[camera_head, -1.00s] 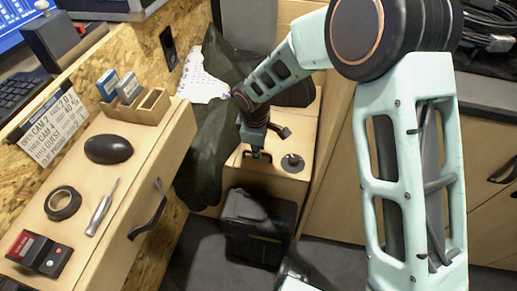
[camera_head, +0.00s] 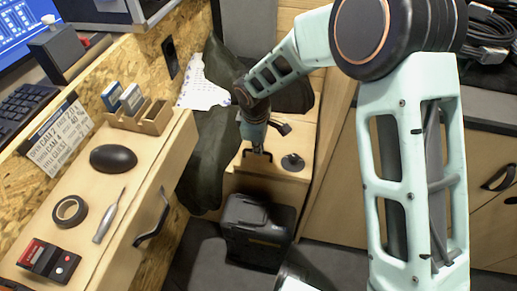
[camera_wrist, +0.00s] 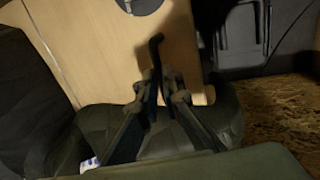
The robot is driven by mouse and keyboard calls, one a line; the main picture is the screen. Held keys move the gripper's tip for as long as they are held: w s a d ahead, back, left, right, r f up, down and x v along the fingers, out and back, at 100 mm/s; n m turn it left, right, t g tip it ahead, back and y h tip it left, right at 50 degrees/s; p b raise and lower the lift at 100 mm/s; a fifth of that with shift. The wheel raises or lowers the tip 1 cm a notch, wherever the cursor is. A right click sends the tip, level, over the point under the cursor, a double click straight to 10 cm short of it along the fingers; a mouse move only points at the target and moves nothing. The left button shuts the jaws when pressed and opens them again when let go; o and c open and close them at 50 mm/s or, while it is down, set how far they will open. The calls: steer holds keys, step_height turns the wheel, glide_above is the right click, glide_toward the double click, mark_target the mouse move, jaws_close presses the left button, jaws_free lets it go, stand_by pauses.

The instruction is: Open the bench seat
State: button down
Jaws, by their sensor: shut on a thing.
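The bench seat (camera_head: 278,173) is a pale wooden box with a flat top, near the middle of the head view. Its wooden top also shows in the wrist view (camera_wrist: 95,50). I see no clear gap under the top. A dark bent handle (camera_wrist: 157,48) sits near one edge of it. My gripper (camera_head: 256,153) reaches down to the top at this handle. In the wrist view its fingers (camera_wrist: 159,82) are closed around the handle, with the bent end showing beyond the tips. The exact contact is dark and partly hidden.
A dark round knob (camera_head: 293,162) lies on the seat top. A black case (camera_head: 257,232) stands on the floor before the seat. A wooden desk (camera_head: 100,205) stands left, cabinets (camera_head: 335,200) right.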

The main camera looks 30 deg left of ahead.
steer(key=c, duration=2.6)
jaws_free()
steer(key=shift+w+a+r+b, duration=0.1)
steer(key=shift+w+r+b, duration=0.25)
steer(key=shift+w+r, duration=0.1)
steer(key=shift+c, duration=0.2)
steer(key=o, duration=0.6)
steer(key=shift+f, duration=0.15)
steer(key=shift+s, duration=0.1)
step_height(320, 180, up, 12)
steer(key=s, duration=0.2)
steer(key=shift+d, duration=0.3)
steer(key=shift+s+f, duration=0.1)
steer(key=shift+s, duration=0.05)
